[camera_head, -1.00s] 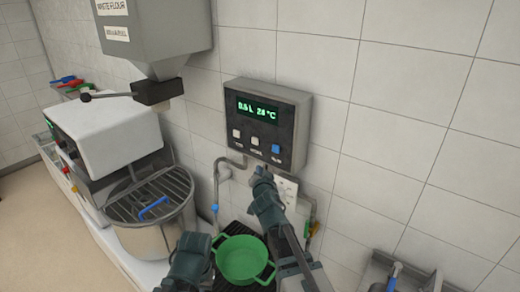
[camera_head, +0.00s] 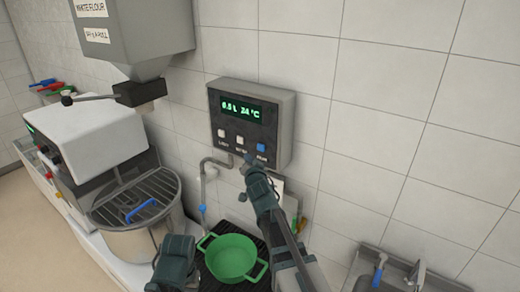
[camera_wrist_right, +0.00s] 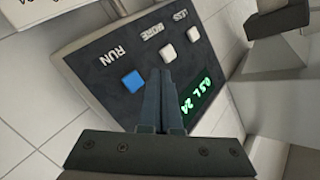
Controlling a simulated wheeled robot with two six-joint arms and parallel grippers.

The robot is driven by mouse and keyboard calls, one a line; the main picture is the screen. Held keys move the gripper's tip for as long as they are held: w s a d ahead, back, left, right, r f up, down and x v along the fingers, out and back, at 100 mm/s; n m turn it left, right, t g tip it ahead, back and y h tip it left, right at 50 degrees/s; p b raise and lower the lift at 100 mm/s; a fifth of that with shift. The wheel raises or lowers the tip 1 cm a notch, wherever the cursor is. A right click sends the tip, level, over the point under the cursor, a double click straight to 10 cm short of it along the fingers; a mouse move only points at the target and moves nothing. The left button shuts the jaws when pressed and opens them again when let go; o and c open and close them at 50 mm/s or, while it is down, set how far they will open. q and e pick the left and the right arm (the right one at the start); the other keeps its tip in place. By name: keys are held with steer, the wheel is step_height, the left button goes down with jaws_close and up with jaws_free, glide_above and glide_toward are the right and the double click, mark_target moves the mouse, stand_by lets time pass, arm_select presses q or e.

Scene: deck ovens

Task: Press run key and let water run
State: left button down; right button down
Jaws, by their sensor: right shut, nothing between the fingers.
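The grey water panel (camera_head: 278,110) on the tiled wall has a green display (camera_head: 241,108) reading 0.5 L 24 °C. Below the display are two white keys and the blue run key (camera_head: 261,147). In the right wrist view the blue key (camera_wrist_right: 133,81) is labelled RUN. My right gripper (camera_head: 250,160) is shut and empty, its tips near the panel's lower edge. In the wrist view its fingertips (camera_wrist_right: 160,73) appear between the RUN and MORE keys; contact cannot be told. A green tub (camera_head: 231,257) stands below the panel. My left gripper (camera_head: 176,258) is beside it, fingers unclear.
A mixer with a steel bowl (camera_head: 137,238) stands at the left under a grey flour hopper (camera_head: 138,33). A pipe (camera_head: 203,180) runs down from the panel. A sink with a tap (camera_head: 415,275) is at the lower right. The wall right of the panel is clear.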

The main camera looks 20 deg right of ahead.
mark_target(257, 147)
steer(key=shift+w+d, duration=0.75)
steer(key=shift+d, duration=0.2)
steer(key=shift+w+d, duration=0.7)
steer(key=shift+d, duration=0.2)
stand_by(0.8)
steer(key=shift+w+d, duration=0.3)
steer(key=shift+d, duration=0.05)
steer(key=shift+w+d, duration=0.25)
steer(key=shift+d, duration=0.1)
stand_by(0.7)
steer(key=shift+s+a, duration=0.55)
steer(key=shift+a, duration=0.15)
stand_by(0.3)
steer(key=s+a, duration=0.1)
steer(key=a, duration=0.1)
steer(key=s+a, duration=0.2)
stand_by(0.5)
